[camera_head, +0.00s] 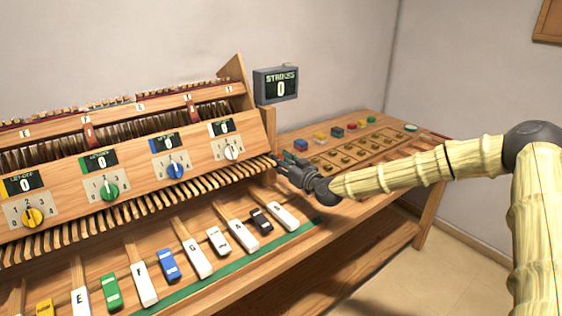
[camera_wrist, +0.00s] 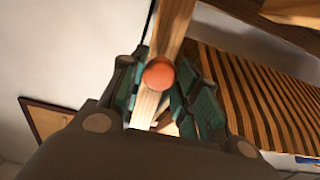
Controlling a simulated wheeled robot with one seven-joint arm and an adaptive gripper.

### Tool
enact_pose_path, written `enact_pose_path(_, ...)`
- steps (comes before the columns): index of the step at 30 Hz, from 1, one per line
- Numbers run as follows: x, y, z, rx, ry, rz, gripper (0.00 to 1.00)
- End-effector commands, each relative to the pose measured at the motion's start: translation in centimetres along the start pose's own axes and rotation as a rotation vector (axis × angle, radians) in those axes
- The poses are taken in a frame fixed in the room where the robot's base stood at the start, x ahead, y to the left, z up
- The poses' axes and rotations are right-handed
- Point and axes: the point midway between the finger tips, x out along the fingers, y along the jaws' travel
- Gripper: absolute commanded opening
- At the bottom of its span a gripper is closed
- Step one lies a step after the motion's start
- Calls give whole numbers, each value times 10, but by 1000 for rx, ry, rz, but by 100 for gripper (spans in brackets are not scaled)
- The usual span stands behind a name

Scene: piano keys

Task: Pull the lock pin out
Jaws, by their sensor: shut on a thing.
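The lock pin shows as a round orange-red knob (camera_wrist: 159,74) in the wrist view, between the finger pads. My gripper (camera_wrist: 160,92) is shut on it, with a dark teal pad on each side. In the head view my gripper (camera_head: 282,163) is at the right end of the wooden piano frame (camera_head: 257,132), just below the front panel's corner. The pin is hidden behind the fingers there. How far the pin sits in the frame cannot be told.
Wide labelled keys (camera_head: 198,259) lie in front, left of my arm. A dial panel (camera_head: 140,175) stands above them. A screen reading STROKES 0 (camera_head: 276,85) is at the back. A side table with coloured blocks (camera_head: 337,131) lies behind my gripper. Floor at right is clear.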

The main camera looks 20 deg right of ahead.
Motion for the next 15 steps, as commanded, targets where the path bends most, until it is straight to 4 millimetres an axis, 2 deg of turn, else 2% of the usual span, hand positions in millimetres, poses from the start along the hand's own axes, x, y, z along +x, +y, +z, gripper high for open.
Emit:
enact_pose_path(6, -19, 1, 0, 0, 0, 2, 0)
enact_pose_path(14, -21, 2, 1, 1, -1, 3, 0)
enact_pose_path(15, -21, 2, 1, 1, -1, 3, 35)
